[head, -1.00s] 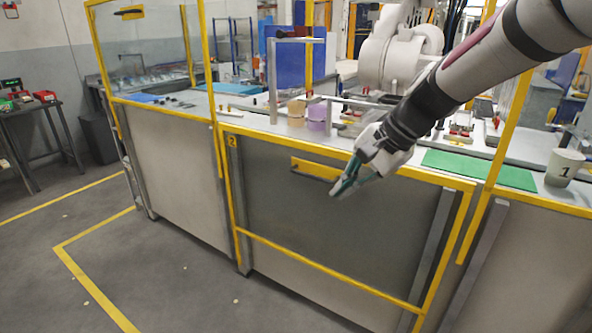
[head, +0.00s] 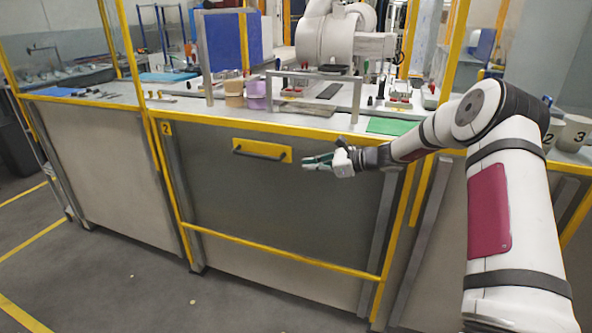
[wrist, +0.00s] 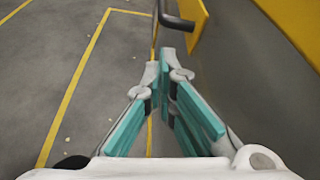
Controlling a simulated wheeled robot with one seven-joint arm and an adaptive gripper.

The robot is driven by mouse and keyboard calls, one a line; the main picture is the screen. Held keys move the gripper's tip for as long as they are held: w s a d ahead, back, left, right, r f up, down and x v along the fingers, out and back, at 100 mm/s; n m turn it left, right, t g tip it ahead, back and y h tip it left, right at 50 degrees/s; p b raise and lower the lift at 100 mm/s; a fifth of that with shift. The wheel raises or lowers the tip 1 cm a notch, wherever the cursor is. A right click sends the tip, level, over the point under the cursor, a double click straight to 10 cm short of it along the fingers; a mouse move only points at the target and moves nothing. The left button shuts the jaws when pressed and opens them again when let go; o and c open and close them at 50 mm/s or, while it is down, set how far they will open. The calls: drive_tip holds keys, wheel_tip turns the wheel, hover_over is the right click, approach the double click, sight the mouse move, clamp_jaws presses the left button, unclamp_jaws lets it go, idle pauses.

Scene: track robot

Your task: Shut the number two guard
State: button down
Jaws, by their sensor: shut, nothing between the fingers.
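The number two guard (head: 285,205) is a yellow-framed, see-through grey panel with a "2" label (head: 166,128) at its upper left corner. It sits low, in front of the bench's lower face, and the space above the bench top behind it is uncovered. Its black bar handle (head: 262,154) is on a yellow plate (head: 283,150) near the top edge. The handle also shows in the wrist view (wrist: 177,23), just beyond my fingertips. My gripper (head: 305,162) is shut and empty, just right of the handle and apart from it.
Yellow posts (head: 133,50) stand at the guard's sides. Behind it, the bench holds a white robot arm (head: 335,40), a metal frame (head: 313,75), a green mat (head: 392,126) and small parts. Numbered cups (head: 573,133) stand at right. The floor in front is clear.

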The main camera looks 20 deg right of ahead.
sight(285, 169)
drive_tip(key=b+x, duration=0.1)
drive_tip(key=x, duration=0.8)
drive_tip(key=shift+a, duration=0.2)
